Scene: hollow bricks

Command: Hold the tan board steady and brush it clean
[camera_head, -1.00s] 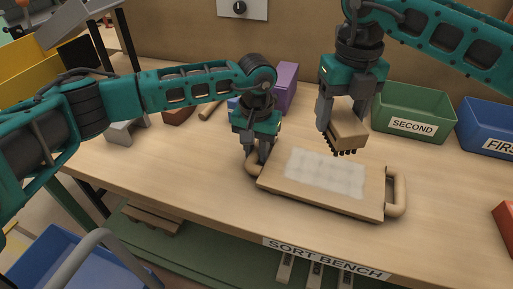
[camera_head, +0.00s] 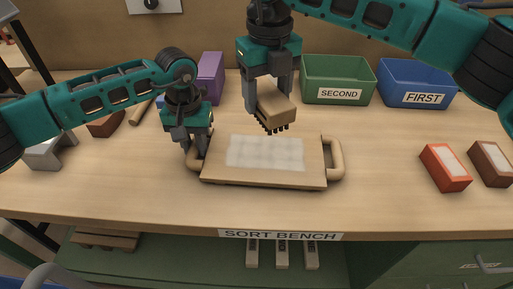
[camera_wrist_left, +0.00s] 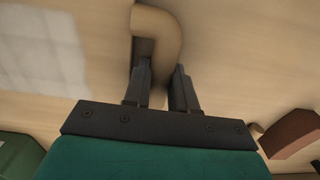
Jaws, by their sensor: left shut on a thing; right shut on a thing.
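The tan board (camera_head: 218,173) lies flat on the bench, with a handle at each end and a pale whitish patch (camera_head: 265,152) over much of its top. My left gripper (camera_head: 196,146) is shut on the board's left handle (camera_head: 193,162). The handle also shows between the fingers in the left wrist view (camera_wrist_left: 156,38). My right gripper (camera_head: 266,100) is shut on a tan brush (camera_head: 275,104) with dark bristles pointing down. The brush is over the board's back edge, and it seems to be above the surface, not touching the patch.
A green bin marked SECOND (camera_head: 338,78) and a blue bin marked FIRST (camera_head: 416,82) stand at the back right. An orange-red brick (camera_head: 445,168) and a brown brick (camera_head: 490,164) lie at the right. A purple block (camera_head: 210,77) stands behind my left gripper. The bench front is clear.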

